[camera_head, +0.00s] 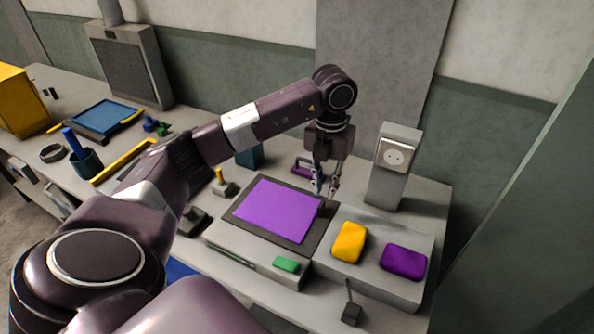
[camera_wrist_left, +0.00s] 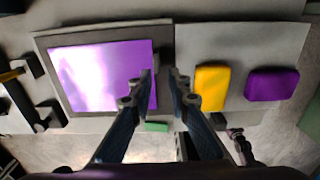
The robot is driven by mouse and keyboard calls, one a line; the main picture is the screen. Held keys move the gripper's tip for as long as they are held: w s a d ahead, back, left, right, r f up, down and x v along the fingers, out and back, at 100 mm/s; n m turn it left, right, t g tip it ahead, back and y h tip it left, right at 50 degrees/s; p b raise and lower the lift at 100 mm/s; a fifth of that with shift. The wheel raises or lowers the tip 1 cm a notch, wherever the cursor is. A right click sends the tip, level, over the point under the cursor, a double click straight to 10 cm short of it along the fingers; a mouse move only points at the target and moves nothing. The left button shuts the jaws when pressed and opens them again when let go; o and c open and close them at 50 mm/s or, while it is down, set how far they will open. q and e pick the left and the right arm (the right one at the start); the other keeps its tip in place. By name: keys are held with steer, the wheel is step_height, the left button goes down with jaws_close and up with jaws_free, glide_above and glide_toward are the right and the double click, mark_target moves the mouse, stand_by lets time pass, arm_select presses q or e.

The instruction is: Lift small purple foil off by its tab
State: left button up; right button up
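A shiny purple foil (camera_head: 279,209) lies flat on a dark square plate (camera_head: 235,221) set in a grey block. In the left wrist view the foil (camera_wrist_left: 100,78) fills most of the plate (camera_wrist_left: 40,42). My left gripper (camera_head: 324,193) points down near the plate's right edge. In the left wrist view its two fingertips (camera_wrist_left: 162,73) stand apart with nothing between them, beside the foil's right edge. I cannot make out a tab clearly. My right gripper is not in view.
A yellow pad (camera_head: 349,242) and a purple pad (camera_head: 404,262) lie on the grey surface to the right. A green piece (camera_head: 286,265) sits at the block's front. A grey post with a socket (camera_head: 394,157) stands behind. Another purple item (camera_head: 302,171) is partly hidden behind the gripper.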

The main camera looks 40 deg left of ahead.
mark_target(320, 206)
arm_select(q)
steer(key=shift+a+f, duration=0.1)
steer(key=shift+f, duration=0.1)
steer(key=shift+s+f+p, duration=0.15)
steer(key=shift+f+p, duration=0.15)
steer(key=shift+s+f+p, duration=0.3)
steer(key=shift+f+p, duration=0.1)
steer(key=shift+f, duration=0.15)
steer(key=shift+s+f+p, duration=0.3)
steer(key=shift+f+p, duration=0.1)
steer(key=shift+f, duration=0.15)
steer(key=f, duration=0.1)
steer(key=f+p, duration=0.1)
steer(key=shift+w+a+f, duration=0.1)
steer(key=shift+w+f, duration=0.1)
steer(key=shift+f, duration=0.85)
steer(key=c, duration=0.4)
jaws_close()
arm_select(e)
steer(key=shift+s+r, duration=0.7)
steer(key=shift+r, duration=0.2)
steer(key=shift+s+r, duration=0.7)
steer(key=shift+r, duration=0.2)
